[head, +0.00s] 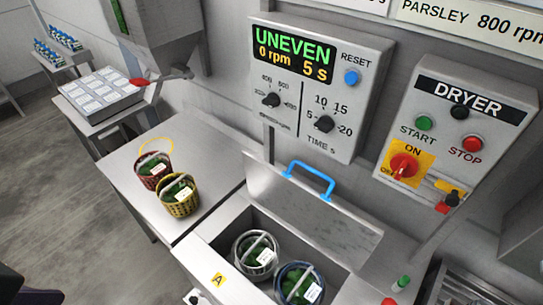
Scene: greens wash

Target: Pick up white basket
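The white basket (238,262) looks pale grey-white. It sits upright inside the open dryer bin at the bottom middle, with its handle up across the top. It holds dark green leaves and a white label tag. A dark blue basket (281,284) with greens and a tag sits close beside it on the right, and its lower part is cut off by the frame edge. Neither of my grippers can be made out in the head view. A dark shape at the lower left corner is too cropped to identify.
The dryer lid (315,215) with a blue handle (311,178) stands raised behind the baskets. A red basket (151,178) and a yellow basket (180,205) stand on the steel table (200,155) at left. The panel display (293,55) reads UNEVEN, 0 rpm, 5 s.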

